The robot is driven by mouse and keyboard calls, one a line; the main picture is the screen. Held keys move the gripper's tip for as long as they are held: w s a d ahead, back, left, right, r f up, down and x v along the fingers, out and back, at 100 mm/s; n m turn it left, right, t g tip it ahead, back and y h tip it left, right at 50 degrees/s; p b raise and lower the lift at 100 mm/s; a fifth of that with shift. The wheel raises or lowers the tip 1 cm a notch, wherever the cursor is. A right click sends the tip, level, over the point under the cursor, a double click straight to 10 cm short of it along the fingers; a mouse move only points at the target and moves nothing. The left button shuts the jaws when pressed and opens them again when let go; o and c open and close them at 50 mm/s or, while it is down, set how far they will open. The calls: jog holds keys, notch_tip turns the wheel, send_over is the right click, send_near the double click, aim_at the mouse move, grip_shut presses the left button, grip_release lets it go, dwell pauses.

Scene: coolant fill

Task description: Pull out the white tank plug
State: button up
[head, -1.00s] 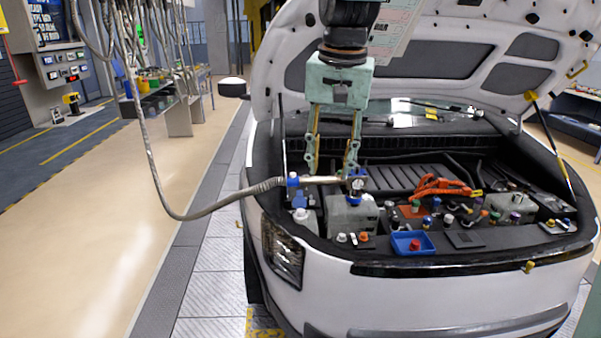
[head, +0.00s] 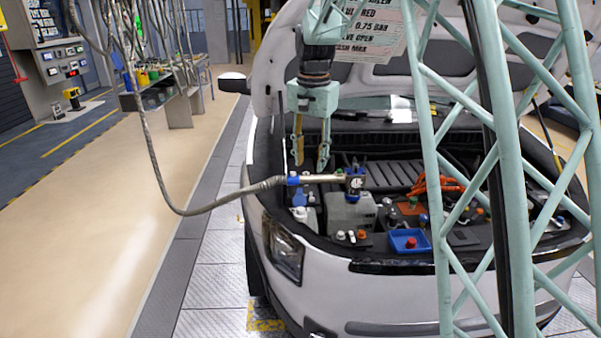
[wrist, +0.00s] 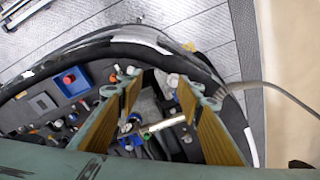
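A small white plug (head: 341,235) shows at the front foot of the grey tank (head: 347,211); I cannot tell if it is the tank plug. It seems to show in the wrist view (wrist: 130,70) near a fingertip. A metal hose nozzle with a blue coupling (head: 355,180) stands on top of the tank; it also shows in the wrist view (wrist: 163,124). My gripper (head: 311,167) is open and empty, above and behind the hose, left of the coupling. Its fingers stand apart in the wrist view (wrist: 165,88).
A white reservoir (head: 305,217) stands left of the tank. The grey hose (head: 215,208) hangs in from the left. My green lattice hides the right of the engine bay.

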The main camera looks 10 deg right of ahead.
aim_at(300, 208)
jog(key=w+f+m+g+p, duration=0.1)
jog(key=w+f+p, duration=0.3)
jog(key=w+f, duration=0.9)
jog(key=shift+w+f+m+p, duration=0.15)
jog(key=shift+w+m+p, duration=0.2)
jog(key=shift+m, duration=0.55)
jog(key=shift+f, duration=0.15)
jog(key=shift+f, duration=6.75)
jog(key=shift+c, duration=0.9)
jog(key=c, duration=0.8)
jog(key=shift+o, duration=0.8)
jog(key=shift+r, duration=0.55)
